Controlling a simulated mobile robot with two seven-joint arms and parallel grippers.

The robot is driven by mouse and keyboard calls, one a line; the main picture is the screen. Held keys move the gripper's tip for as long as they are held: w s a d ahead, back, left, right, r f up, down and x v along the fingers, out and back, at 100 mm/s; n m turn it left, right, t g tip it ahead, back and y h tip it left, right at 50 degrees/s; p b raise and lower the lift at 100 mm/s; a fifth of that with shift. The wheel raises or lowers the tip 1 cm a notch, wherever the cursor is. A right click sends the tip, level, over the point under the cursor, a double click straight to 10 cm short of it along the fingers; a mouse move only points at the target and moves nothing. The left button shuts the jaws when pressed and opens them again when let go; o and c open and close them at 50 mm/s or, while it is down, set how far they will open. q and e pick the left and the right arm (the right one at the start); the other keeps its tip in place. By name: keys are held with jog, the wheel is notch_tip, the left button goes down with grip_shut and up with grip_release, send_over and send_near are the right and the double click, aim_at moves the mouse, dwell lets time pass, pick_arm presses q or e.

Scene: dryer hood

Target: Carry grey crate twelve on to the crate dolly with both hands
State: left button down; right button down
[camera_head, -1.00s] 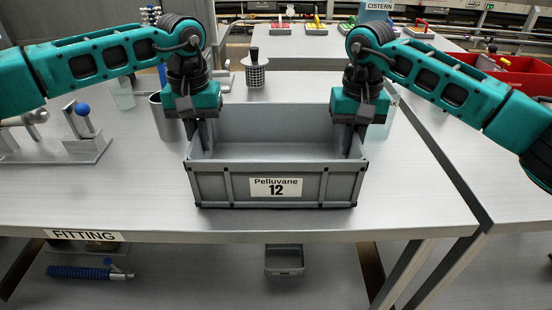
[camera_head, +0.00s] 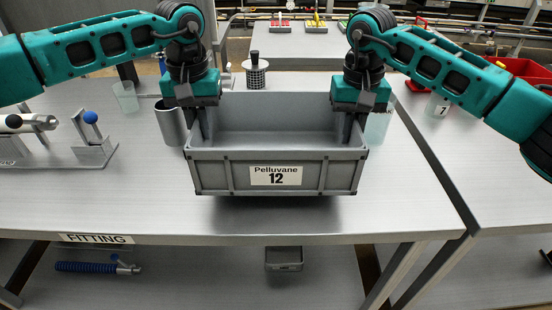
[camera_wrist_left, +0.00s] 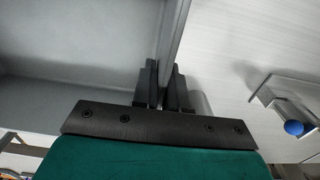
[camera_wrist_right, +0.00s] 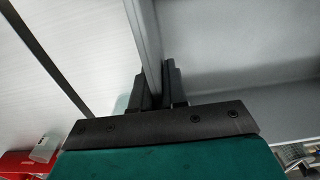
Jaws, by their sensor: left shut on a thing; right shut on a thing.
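Grey crate twelve (camera_head: 225,176), labelled "Pelluvane 12", is held level over the metal table, with a shadow under its front edge. It looks empty inside. My left gripper (camera_head: 203,122) is shut on its left end wall; the left wrist view shows the fingers (camera_wrist_left: 162,85) on both sides of the wall. My right gripper (camera_head: 350,125) is shut on the right end wall; the right wrist view shows its fingers (camera_wrist_right: 158,85) astride that wall. I cannot make out the crate dolly in these views.
The table (camera_head: 300,220) has a "FITTING" label at its front edge. A grey cup (camera_head: 171,122) stands close by the crate's left end. A clear beaker (camera_head: 378,125) stands close by its right end. A perforated pot (camera_head: 255,75) is behind. A stand with a blue knob (camera_head: 91,118) is at left.

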aim_at(189, 161)
dwell(0.7)
